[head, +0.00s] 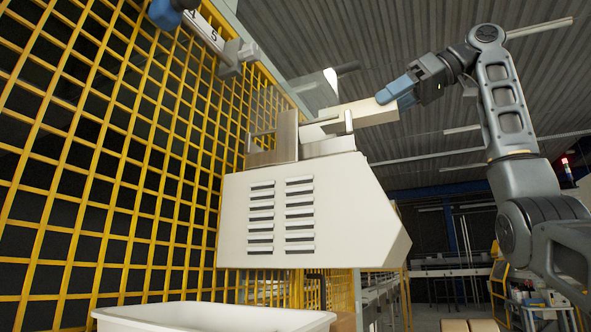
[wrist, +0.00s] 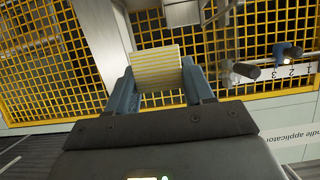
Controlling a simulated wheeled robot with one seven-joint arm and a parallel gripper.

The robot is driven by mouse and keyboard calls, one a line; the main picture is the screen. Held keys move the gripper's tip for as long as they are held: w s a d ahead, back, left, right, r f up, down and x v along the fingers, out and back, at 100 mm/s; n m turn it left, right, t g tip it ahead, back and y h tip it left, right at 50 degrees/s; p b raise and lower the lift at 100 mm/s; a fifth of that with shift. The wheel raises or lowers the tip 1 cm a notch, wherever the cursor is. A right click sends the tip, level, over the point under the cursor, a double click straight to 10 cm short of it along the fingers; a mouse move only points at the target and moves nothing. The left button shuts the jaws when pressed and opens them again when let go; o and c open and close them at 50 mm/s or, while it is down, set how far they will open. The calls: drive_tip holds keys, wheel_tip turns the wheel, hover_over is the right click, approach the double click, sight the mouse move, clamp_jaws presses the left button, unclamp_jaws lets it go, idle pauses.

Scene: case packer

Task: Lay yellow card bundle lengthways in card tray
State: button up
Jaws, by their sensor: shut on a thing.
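My gripper (head: 393,94) is at the upper right of the machine in the head view, its blue fingers shut on the right end of a long pale card bundle (head: 368,113). In the wrist view, the yellow-and-white striped bundle (wrist: 157,68) sits between the two fingers of my gripper (wrist: 158,90). In the head view the bundle reaches left towards the card tray (head: 328,147) on top of the machine, beside an upright metal plate (head: 286,135). From this low angle I cannot tell whether the bundle touches the tray, and the tray's inside is hidden.
The white machine housing (head: 300,215) with vent slots stands below the tray. A yellow mesh fence (head: 110,150) fills the left. A white bin (head: 215,318) is at the bottom. Numbered fittings with knobs (wrist: 288,50) are at the right of the wrist view.

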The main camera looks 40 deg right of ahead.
sight(341, 126)
drive_tip(key=w+a+f, duration=0.2)
drive_tip(key=a, duration=0.1)
drive_tip(key=w+a+f, duration=0.2)
drive_tip(key=a, duration=0.1)
drive_tip(key=w+a+f, duration=0.2)
drive_tip(key=w+a, duration=0.1)
drive_tip(key=shift+f, duration=0.5)
drive_tip(key=shift+f+p, duration=0.45)
drive_tip(key=shift+f, duration=1.5)
drive_tip(key=o, duration=0.8)
drive_tip(key=shift+o, duration=0.2)
drive_tip(key=b+v, duration=0.1)
drive_tip(key=v, duration=1.1)
drive_tip(key=shift+b, duration=0.3)
